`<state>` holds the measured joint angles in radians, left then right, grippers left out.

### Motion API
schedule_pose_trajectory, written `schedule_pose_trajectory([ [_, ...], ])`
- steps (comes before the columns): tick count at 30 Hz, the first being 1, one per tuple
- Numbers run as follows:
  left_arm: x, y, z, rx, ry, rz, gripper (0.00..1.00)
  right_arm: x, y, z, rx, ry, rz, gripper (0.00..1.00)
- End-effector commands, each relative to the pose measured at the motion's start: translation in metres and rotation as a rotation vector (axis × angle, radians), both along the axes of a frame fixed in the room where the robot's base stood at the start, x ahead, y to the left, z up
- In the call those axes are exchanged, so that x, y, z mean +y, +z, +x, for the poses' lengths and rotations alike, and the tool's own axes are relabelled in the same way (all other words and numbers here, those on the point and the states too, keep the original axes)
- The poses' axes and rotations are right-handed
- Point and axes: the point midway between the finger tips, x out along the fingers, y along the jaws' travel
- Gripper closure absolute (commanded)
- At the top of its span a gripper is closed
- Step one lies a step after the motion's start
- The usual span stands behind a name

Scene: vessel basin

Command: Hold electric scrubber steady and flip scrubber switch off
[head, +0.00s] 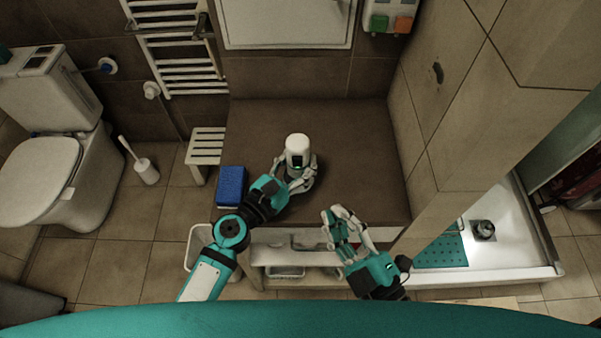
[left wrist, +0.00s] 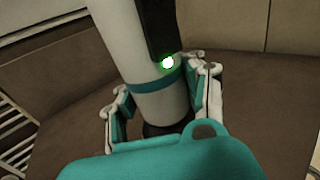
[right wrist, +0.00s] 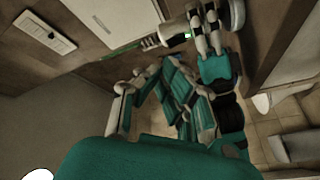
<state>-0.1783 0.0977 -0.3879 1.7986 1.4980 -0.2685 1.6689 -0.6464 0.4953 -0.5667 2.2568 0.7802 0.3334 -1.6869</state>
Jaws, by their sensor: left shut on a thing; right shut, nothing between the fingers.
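The electric scrubber (head: 298,147) stands upright on the brown counter, a white body with a dark panel and a green light. In the left wrist view the scrubber (left wrist: 125,40) shows a teal band and a lit green spot at the lower end of its black strip. My left gripper (head: 299,180) is shut around its lower body. My right gripper (head: 340,214) is shut and empty, apart from the scrubber, to its lower right near the counter's front edge. In the right wrist view the scrubber (right wrist: 176,32) is partly hidden by my left gripper's fingers.
A blue block like a sponge (head: 231,184) lies at the counter's left edge. The brown counter (head: 350,135) is clear right of the scrubber. A tiled wall (head: 425,110) bounds it on the right. An open shelf (head: 270,255) is below the front edge.

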Motion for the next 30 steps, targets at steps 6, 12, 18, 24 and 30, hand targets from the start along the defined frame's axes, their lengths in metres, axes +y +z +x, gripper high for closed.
schedule_pose_trajectory([
  [6, 0.000, 0.000, 0.000, 0.000, -0.001, 0.000, 1.00, -0.001, -0.010, -0.016, -0.276, 0.116, -0.440, 1.00],
  [12, 0.000, 0.000, 0.000, 0.000, -0.001, 0.000, 1.00, -0.002, -0.017, -0.024, -0.397, 0.166, -0.615, 1.00],
  [18, 0.000, 0.000, 0.000, 0.000, -0.001, 0.000, 1.00, -0.002, -0.018, -0.024, -0.414, 0.172, -0.638, 1.00],
  [24, 0.000, 0.000, 0.000, 0.000, -0.001, 0.000, 1.00, -0.001, -0.018, -0.024, -0.412, 0.171, -0.635, 1.00],
  [30, 0.000, 0.000, 0.000, 0.000, -0.001, 0.000, 1.00, 0.011, -0.015, -0.009, -0.415, 0.167, -0.631, 1.00],
])
